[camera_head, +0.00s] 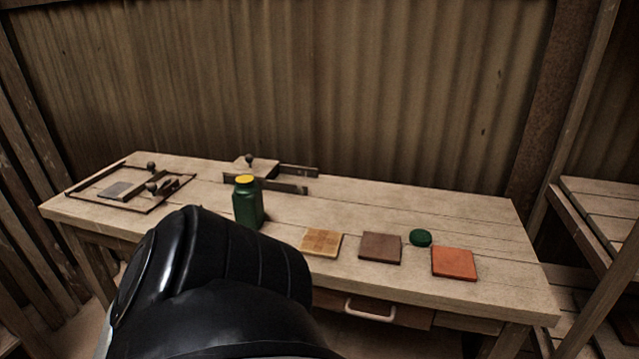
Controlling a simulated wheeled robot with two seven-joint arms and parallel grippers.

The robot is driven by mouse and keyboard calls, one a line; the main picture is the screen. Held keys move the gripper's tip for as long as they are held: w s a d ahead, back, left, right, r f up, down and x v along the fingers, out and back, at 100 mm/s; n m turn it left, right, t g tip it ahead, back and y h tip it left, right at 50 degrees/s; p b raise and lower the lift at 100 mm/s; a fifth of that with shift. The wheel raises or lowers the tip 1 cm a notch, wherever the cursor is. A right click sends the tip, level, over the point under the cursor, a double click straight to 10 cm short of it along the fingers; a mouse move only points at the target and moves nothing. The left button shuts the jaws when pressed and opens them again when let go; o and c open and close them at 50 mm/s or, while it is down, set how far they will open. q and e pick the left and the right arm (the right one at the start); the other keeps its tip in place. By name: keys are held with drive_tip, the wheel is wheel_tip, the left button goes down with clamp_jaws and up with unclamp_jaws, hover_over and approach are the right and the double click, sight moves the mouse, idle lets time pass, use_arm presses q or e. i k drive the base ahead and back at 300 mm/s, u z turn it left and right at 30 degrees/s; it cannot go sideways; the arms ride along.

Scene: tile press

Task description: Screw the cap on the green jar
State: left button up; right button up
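A green jar (248,205) stands upright on the wooden table, left of the middle. Its top shows yellow, and no green cap sits on it. A round dark green cap (420,238) lies on the table to the right, between a brown tile and an orange tile. A large black part of my own arm fills the lower left and comes close to the jar's lower side in the picture. Neither of my grippers shows.
A yellowish tile (321,242), a brown tile (380,248) and an orange tile (454,263) lie along the front. The table's (470,213) back right is clear.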

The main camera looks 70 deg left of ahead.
sight(246, 197)
drive_tip(key=u, duration=1.35)
